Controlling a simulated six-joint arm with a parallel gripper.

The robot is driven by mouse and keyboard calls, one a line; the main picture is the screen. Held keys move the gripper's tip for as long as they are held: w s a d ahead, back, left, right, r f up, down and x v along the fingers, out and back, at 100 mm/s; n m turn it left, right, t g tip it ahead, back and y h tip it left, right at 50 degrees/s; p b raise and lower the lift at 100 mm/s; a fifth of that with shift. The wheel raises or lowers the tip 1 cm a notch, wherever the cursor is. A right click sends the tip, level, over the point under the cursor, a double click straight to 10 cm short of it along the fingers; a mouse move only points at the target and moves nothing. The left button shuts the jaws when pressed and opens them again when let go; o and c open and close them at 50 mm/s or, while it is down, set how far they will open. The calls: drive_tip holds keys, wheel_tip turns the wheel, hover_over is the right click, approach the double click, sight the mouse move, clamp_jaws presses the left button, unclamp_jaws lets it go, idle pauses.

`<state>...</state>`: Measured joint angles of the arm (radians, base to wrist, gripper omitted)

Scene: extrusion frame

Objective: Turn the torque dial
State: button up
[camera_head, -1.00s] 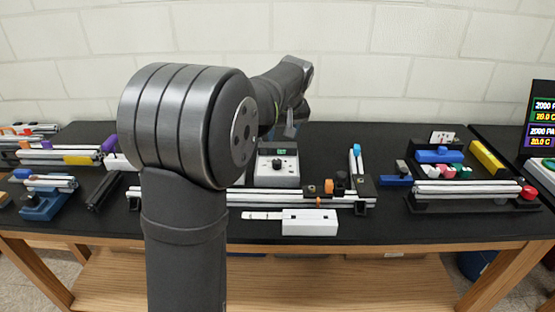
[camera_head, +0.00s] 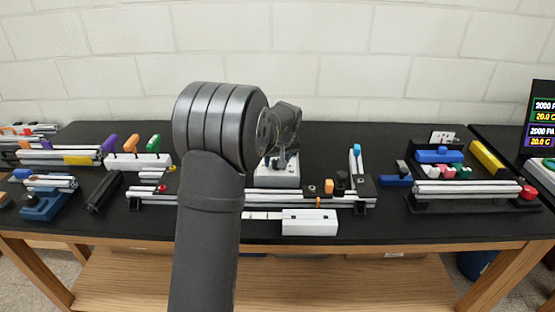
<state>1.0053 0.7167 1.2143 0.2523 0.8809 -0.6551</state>
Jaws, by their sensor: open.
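The torque unit (camera_head: 277,182) is a light grey box standing on the black bench behind the middle extrusion frame. Only its front lower part shows now. Its dark dial and small display are hidden behind my gripper and wrist. My gripper (camera_head: 281,161) is over the top of the unit, pointing down and open. It is small and partly covered by my arm, so I cannot tell whether its fingers are around the dial or touching it.
The extrusion frame (camera_head: 270,199) with a white block (camera_head: 309,222) lies in front of the unit. A white rack with coloured-handled tools (camera_head: 138,160) stands at left. A tray of coloured parts (camera_head: 440,156) stands at right.

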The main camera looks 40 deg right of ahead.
drive_tip(key=c, duration=1)
drive_tip(key=shift+m, duration=0.3)
drive_tip(key=m, duration=0.2)
drive_tip(key=m+g+h, duration=0.1)
drive_tip(key=m, duration=0.2)
drive_tip(key=shift+w+a+g+h, duration=0.15)
drive_tip(key=shift+g+h, duration=0.15)
drive_tip(key=shift+w+m+g+h, duration=0.1)
drive_tip(key=shift+m+g+h, duration=0.2)
drive_tip(key=shift+m, duration=0.85)
drive_tip(key=shift+m+g+h, duration=0.1)
drive_tip(key=shift+m+g, duration=0.3)
drive_tip(key=shift+m, duration=0.75)
